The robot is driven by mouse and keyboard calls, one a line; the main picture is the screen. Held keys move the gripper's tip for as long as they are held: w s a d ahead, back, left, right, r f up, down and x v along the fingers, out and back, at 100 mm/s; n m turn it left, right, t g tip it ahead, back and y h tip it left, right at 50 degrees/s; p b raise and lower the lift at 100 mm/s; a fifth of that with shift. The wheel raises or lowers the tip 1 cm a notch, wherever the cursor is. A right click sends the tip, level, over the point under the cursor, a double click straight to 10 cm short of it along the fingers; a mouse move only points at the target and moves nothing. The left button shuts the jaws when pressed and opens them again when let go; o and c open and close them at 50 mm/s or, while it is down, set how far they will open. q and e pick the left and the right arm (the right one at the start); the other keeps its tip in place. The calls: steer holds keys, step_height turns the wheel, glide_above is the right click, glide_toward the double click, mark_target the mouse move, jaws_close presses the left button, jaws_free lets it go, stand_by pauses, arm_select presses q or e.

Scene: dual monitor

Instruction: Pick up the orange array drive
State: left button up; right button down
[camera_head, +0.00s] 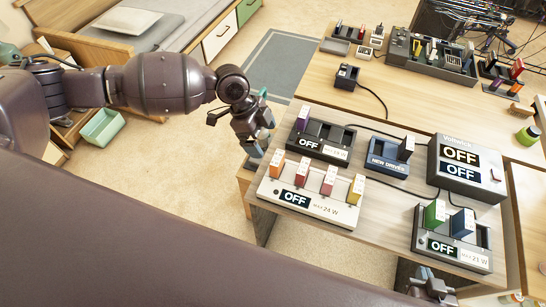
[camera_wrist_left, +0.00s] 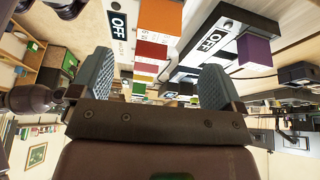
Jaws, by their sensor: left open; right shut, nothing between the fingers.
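The orange array drive (camera_head: 277,163) stands upright at the left end of a white array box (camera_head: 318,206) marked OFF and MAX 24 W. Two red drives (camera_head: 302,172) and a yellow drive (camera_head: 357,188) stand further right in that box. My left gripper (camera_head: 260,137) is open and empty just behind and left of the orange drive, apart from it. In the left wrist view the orange drive (camera_wrist_left: 160,16) is at the top, beyond the open fingers (camera_wrist_left: 155,82). My right gripper (camera_head: 432,286) is shut and empty at the bottom edge.
A dark array box (camera_head: 320,143) with a purple drive (camera_head: 303,117) stands close behind. A blue NEW DRIVES box (camera_head: 388,157), a grey two-screen unit (camera_head: 466,168) and another array (camera_head: 452,245) with green and blue drives share the table. Carpet lies open to the left.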

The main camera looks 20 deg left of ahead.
mark_target(277, 157)
arm_select(q)
steer(key=shift+m, duration=0.3)
steer(key=x, duration=0.5)
steer(key=shift+s+d+f, duration=0.25)
steer(key=shift+d+f, duration=0.05)
steer(key=shift+d, duration=0.05)
steer(key=x, duration=0.4)
steer(key=shift+w+d, duration=0.2)
steer(key=shift+d, duration=0.1)
steer(key=shift+d+f, duration=0.1)
steer(key=shift+f, duration=0.25)
steer(key=c, duration=1)
steer(key=shift+r, duration=0.1)
